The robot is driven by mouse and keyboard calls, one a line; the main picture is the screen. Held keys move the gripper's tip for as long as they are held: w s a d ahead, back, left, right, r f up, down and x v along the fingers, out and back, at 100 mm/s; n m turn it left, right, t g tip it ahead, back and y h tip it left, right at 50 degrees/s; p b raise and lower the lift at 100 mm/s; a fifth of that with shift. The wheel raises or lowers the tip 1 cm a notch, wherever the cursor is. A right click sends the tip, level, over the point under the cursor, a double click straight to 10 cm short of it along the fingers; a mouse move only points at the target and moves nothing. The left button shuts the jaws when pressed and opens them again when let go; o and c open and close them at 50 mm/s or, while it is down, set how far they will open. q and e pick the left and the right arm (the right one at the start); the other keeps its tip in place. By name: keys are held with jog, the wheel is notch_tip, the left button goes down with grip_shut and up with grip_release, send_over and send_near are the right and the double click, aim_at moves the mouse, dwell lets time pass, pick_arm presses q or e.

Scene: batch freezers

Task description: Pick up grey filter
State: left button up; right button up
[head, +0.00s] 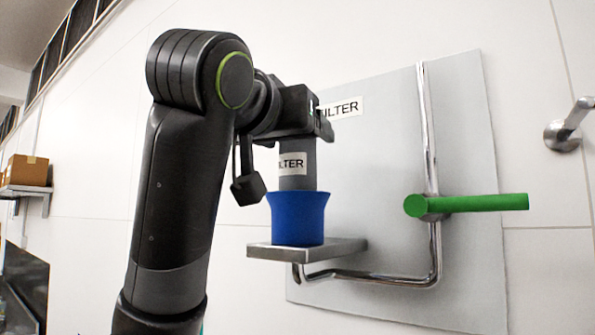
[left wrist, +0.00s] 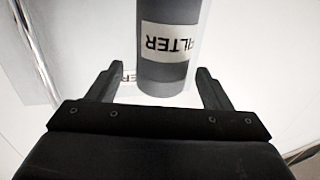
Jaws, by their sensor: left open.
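The grey filter (head: 297,170) is an upright cylinder with a white label reading "FILTER", partly cut off. Its lower end sits in a blue cup-shaped holder (head: 297,218) on a small grey shelf. My left gripper (head: 322,128) is at the filter's upper part in the head view and hides its top. In the left wrist view the filter (left wrist: 166,72) stands between and beyond the two open fingers (left wrist: 158,88), with room on both sides. I cannot tell whether a finger touches it. My right gripper is not in view.
The grey shelf (head: 345,246) is carried by a bent chrome pipe (head: 434,150) on a grey wall panel (head: 470,110). A green handle (head: 475,203) sticks out to the right. A metal fitting (head: 563,135) is at the far right. A cardboard box (head: 27,170) is at the far left.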

pick_arm(q)
jog(key=p+x, duration=0.2)
jog(key=x, duration=0.2)
jog(key=shift+w, duration=0.2)
jog(key=shift+s, duration=0.1)
jog(key=shift+c, duration=0.7)
grip_shut()
